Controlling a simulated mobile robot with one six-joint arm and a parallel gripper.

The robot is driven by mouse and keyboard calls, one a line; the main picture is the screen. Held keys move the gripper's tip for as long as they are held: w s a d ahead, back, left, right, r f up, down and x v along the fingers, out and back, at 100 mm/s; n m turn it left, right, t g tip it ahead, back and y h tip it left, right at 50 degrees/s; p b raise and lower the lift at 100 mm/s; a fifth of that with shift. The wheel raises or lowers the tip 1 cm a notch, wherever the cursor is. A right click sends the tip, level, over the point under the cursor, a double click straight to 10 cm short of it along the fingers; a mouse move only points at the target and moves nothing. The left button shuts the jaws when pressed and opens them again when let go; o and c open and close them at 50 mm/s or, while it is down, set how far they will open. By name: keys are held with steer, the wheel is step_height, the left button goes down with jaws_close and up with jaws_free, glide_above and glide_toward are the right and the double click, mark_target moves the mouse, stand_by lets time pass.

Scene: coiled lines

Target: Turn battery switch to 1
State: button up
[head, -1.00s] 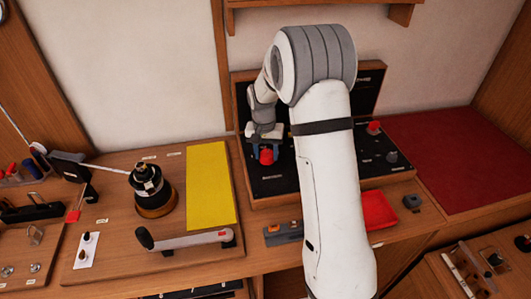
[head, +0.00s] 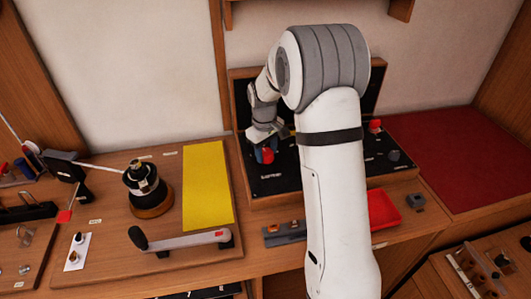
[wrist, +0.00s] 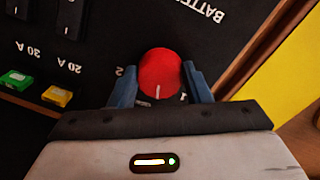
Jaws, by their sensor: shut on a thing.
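The battery switch is a round red knob (wrist: 160,72) on a black panel, under upside-down "BATTERY" lettering in the wrist view. A "2" is printed to its left and a "1" to its lower right. The white line on the knob points down in the picture, between the two numbers and nearer the "1". My gripper (wrist: 162,84) is shut on the knob, with a blue finger on each side. In the head view the knob (head: 267,156) shows just beside my gripper (head: 263,150), and my arm hides part of the panel.
Green (wrist: 15,79) and yellow (wrist: 57,96) pieces sit near the "30 A" and "20 A" labels. Another red knob (head: 375,125) is on the panel's right. A yellow mat (head: 207,185), a lever (head: 180,241) and a red tray (head: 384,208) lie nearby.

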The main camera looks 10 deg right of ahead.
mark_target(267, 153)
steer(key=n, duration=0.4)
steer(key=shift+d+n+b, duration=0.1)
steer(key=shift+n+b, duration=0.2)
steer(key=shift+b, duration=0.1)
steer(key=shift+w+n+b, duration=0.1)
steer(key=shift+n+b, duration=0.2)
steer(key=shift+n, duration=1.6)
steer(key=shift+t, duration=0.3)
steer(key=o, duration=1)
steer(key=r, duration=0.7)
steer(key=shift+s+r+b, duration=0.25)
steer(key=shift+r+b, duration=0.05)
steer(key=shift+r, duration=0.1)
